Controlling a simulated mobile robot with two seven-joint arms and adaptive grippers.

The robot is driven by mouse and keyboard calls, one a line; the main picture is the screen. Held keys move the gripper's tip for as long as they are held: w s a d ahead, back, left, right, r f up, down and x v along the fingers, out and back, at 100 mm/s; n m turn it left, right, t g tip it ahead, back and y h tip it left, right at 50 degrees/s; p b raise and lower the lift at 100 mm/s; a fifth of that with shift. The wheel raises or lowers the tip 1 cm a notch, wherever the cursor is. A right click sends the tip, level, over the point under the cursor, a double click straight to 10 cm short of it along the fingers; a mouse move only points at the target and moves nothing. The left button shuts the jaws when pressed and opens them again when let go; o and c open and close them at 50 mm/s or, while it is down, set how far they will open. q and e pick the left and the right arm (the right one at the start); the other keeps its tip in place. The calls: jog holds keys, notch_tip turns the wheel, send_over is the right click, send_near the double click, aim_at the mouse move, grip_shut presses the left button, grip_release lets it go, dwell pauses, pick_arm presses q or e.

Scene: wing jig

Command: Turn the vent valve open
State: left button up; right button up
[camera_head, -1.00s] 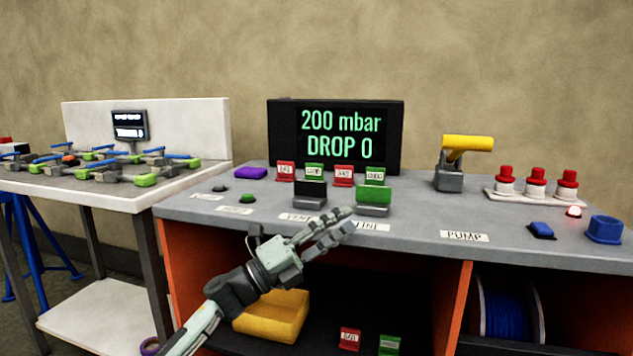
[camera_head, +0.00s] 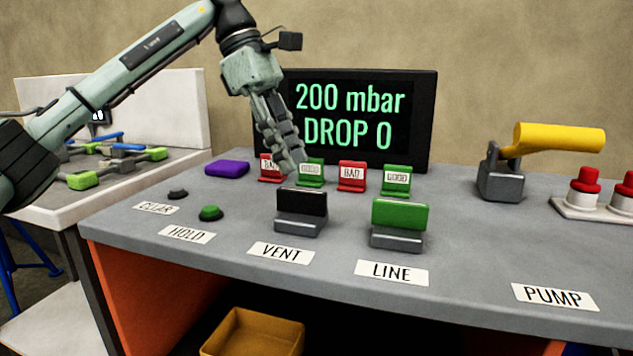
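The vent valve (camera_head: 301,204) is a black upright paddle on a grey base, behind the VENT label (camera_head: 281,253) on the grey bench. Its paddle lies broadside to me. My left gripper (camera_head: 291,168) points down above and just behind the vent valve, its fingertips close over the paddle's top edge in the picture. The fingers overlap from this angle, so their gap is unclear, and nothing shows held. Whether they touch the paddle cannot be told. My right gripper is not in view.
A green line valve (camera_head: 400,216) stands right of the vent valve. Red and green tags (camera_head: 352,176) stand behind, before a display (camera_head: 420,120) reading 200 mbar, DROP 0. A green button (camera_head: 210,213) is at left, a yellow-handled pump (camera_head: 555,138) at right.

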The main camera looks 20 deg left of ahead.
aim_at(301, 191)
pick_arm(q)
jog(key=shift+a+r, duration=0.1)
jog(key=shift+a, duration=0.35)
jog(key=x, duration=0.7)
jog(key=shift+s+d+f, duration=0.1)
jog(key=shift+s+f, duration=0.05)
jog(key=shift+f, duration=0.05)
jog(key=shift+c, duration=0.5)
grip_shut()
